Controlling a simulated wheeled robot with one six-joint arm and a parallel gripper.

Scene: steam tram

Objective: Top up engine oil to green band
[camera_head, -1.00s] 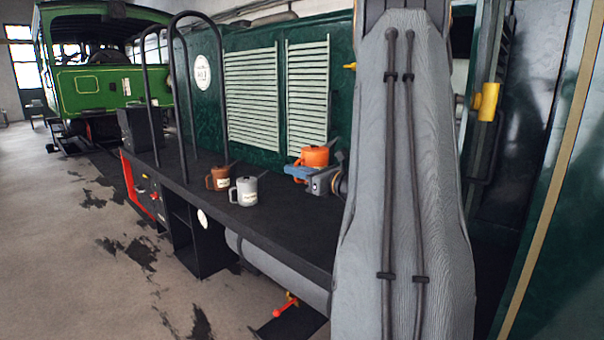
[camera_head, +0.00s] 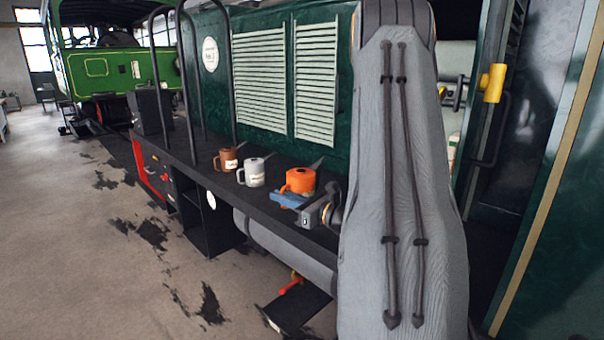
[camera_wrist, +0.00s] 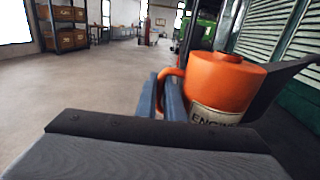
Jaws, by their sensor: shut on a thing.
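An orange oil can (camera_head: 299,181) is held in my gripper (camera_head: 288,200) above the running board of the green engine. In the wrist view the orange can (camera_wrist: 221,85) stands upright between the blue fingers, with its handle at the left. Its label begins "ENGINE", partly cut off, and a dark spout points right. A brown can (camera_head: 228,159) and a white can (camera_head: 252,172) stand on the black running board (camera_head: 205,172). Their labels are too small to read. No oil gauge or green band is clearly seen.
Black curved handrails (camera_head: 188,75) rise from the running board. The green casing with pale louvres (camera_head: 316,80) stands behind the cans. A yellow fitting (camera_head: 493,82) is at the right by an open doorway.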

